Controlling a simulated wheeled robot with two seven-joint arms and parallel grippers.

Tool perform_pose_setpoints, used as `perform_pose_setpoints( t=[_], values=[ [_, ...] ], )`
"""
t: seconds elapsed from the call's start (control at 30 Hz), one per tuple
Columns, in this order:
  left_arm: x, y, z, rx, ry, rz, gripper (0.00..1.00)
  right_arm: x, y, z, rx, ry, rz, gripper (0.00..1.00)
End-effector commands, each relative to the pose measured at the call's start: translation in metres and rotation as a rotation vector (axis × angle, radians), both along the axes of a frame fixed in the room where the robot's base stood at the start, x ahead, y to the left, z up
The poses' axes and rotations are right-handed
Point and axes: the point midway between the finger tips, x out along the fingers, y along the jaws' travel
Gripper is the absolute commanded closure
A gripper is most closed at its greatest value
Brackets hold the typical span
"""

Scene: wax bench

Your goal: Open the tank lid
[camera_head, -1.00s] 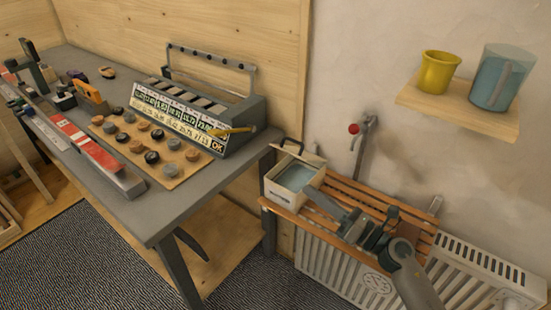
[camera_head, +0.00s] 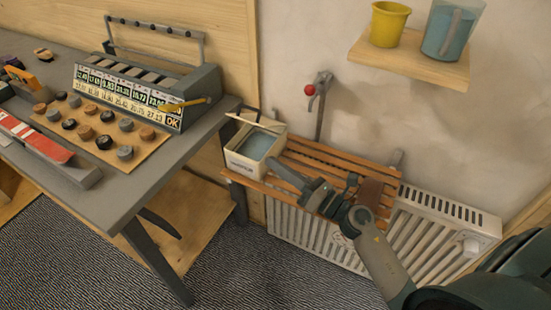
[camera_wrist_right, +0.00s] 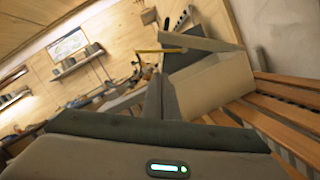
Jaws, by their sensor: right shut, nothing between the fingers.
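The tank is a cream box (camera_head: 235,164) on the wooden slats. Blue-grey water or a blue-grey inside shows through its open top. A pale lid edge with a dark handle (camera_head: 240,118) stands at its back, so the lid looks raised. My right gripper (camera_head: 276,167) is shut and empty, with its tip at the tank's right side; I cannot tell whether it touches. In the right wrist view the tank (camera_wrist_right: 215,85) is just beyond the fingers, and a pale flap that looks like the lid (camera_wrist_right: 205,43) is above it. My left gripper is out of view.
The slatted shelf (camera_head: 320,155) sits over a white radiator (camera_head: 440,225). A red-knobbed tap (camera_head: 312,90) is on the wall behind. The grey workbench (camera_head: 135,190) is on the left.

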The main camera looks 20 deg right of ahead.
Motion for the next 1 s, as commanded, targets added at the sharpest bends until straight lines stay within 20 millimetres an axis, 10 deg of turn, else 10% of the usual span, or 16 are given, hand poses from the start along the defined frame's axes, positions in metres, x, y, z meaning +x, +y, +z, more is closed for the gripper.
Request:
perform_pose_setpoints(
  t=[0.53,1.0],
  values=[
    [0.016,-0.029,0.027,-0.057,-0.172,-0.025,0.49,0.077,0.044,0.023,0.003,-0.001,0.001,1.00],
    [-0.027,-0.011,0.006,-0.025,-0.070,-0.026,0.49,0.087,0.024,0.050,0.001,0.000,0.001,1.00]
  ],
)
